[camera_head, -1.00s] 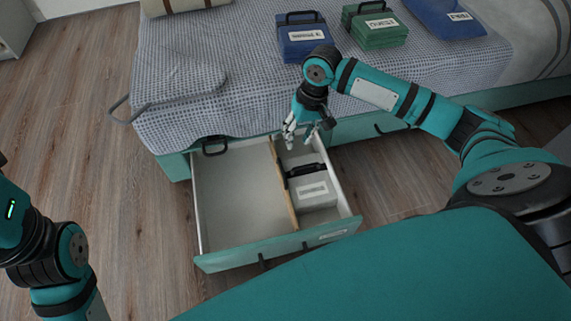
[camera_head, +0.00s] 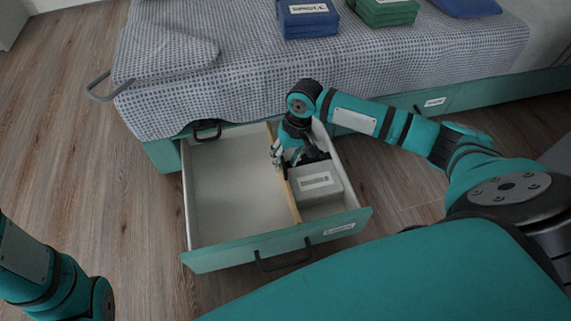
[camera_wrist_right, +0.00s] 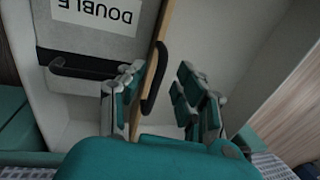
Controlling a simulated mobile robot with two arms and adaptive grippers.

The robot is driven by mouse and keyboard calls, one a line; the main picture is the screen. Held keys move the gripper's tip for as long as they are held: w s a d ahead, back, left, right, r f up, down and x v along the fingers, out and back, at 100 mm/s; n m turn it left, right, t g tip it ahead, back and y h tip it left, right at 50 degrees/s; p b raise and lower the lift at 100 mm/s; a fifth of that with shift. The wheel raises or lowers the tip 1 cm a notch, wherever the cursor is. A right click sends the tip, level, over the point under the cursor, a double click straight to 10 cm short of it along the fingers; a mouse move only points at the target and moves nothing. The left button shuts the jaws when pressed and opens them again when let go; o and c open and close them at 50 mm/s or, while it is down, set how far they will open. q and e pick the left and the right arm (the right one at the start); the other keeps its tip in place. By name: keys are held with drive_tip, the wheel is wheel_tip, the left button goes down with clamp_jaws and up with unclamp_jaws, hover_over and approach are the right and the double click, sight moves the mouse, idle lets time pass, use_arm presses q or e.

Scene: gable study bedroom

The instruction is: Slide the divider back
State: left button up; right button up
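The divider (camera_head: 290,200) is a thin light-wood board standing lengthwise in the open drawer (camera_head: 232,262), right of its middle. My right gripper (camera_head: 288,158) is down in the drawer at the divider's upper edge. In the right wrist view, the divider (camera_wrist_right: 150,90) runs between the two spread fingers of the right gripper (camera_wrist_right: 160,98). The left finger is close to the board, and a gap shows on the right. A black curved handle (camera_wrist_right: 155,78) is on the board's right side. My left gripper is out of view; only part of the left arm shows.
A grey box (camera_head: 318,184) with a white label fills much of the right compartment; its label reads DOUBLE in the right wrist view (camera_wrist_right: 97,14). The left compartment is empty. The bed (camera_head: 230,75) overhangs the drawer's back, with blue (camera_head: 307,22) and green (camera_head: 385,12) stacks on it.

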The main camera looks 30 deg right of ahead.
drive_tip(key=shift+f, duration=0.25)
clamp_jaws()
idle(0.3)
